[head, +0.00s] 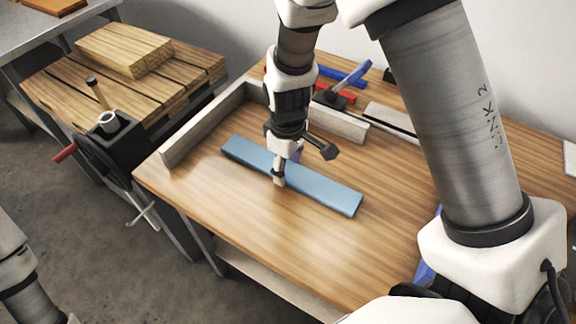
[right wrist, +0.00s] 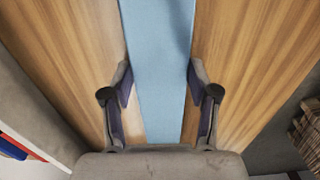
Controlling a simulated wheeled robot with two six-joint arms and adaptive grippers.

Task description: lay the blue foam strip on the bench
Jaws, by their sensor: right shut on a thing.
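The blue foam strip (head: 325,194) is long, flat and light blue. In the head view it is level over the middle of the wooden bench (head: 240,214), resting on it or very close above; I cannot tell which. My right gripper (head: 285,170) reaches down from above and is shut across the strip near its middle. In the right wrist view the strip (right wrist: 158,40) runs between the two fingers of the gripper (right wrist: 158,82), with bench top on both sides. My left gripper is out of view; only part of my left arm shows at the lower left.
A grey raised ledge (head: 200,128) borders the bench's left and back. Behind it lie a red and blue tools group (head: 345,80). A slatted workbench (head: 150,100) with a wooden block (head: 125,50) and a black vise (head: 110,140) stands left. Bench in front of the strip is clear.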

